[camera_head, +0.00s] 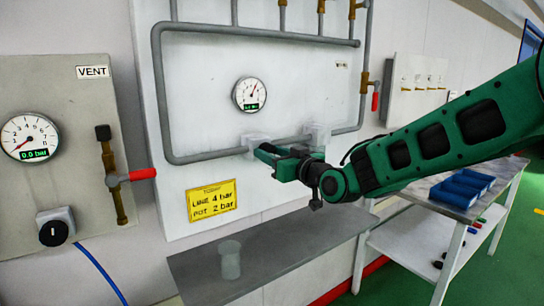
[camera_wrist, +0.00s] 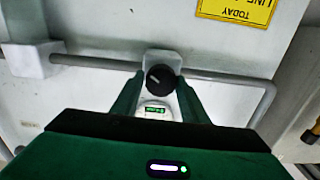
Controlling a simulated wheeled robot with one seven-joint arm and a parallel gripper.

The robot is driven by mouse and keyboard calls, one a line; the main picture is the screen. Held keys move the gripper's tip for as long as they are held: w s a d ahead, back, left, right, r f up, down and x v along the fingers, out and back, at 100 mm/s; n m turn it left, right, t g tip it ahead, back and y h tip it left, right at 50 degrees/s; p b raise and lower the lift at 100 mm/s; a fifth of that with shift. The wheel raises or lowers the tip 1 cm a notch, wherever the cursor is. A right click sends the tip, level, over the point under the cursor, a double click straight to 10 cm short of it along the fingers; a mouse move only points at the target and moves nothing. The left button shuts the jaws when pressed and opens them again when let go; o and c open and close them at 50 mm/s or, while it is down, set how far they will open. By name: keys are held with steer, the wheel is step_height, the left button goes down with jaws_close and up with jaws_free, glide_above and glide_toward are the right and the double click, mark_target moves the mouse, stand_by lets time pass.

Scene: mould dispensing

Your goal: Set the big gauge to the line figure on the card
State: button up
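A yellow card (camera_head: 211,201) on the white panel reads "TODAY", "LINE 4 bar", "POT 2 bar"; it shows upside down in the wrist view (camera_wrist: 237,10). A round gauge (camera_head: 250,94) on that panel has its needle up and right; its green figure is too small to read. A larger-looking gauge (camera_head: 29,137) on the left panel reads 0.0 bar. My gripper (camera_head: 262,152) is at the panel's lower pipe. In the wrist view, a black knob (camera_wrist: 160,77) sits between my gripper's fingers (camera_wrist: 160,88), which look open with small gaps beside it.
A red-handled valve (camera_head: 130,176) and a black knob (camera_head: 53,232) are on the left panel. A clear cup (camera_head: 231,260) stands on the grey shelf (camera_head: 290,250) below. Pipes frame the white panel. Blue bins (camera_head: 462,188) stand on a table at right.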

steer(key=c, duration=0.5)
steer(key=shift+d, duration=0.1)
steer(key=n, duration=0.5)
steer(key=o, duration=1)
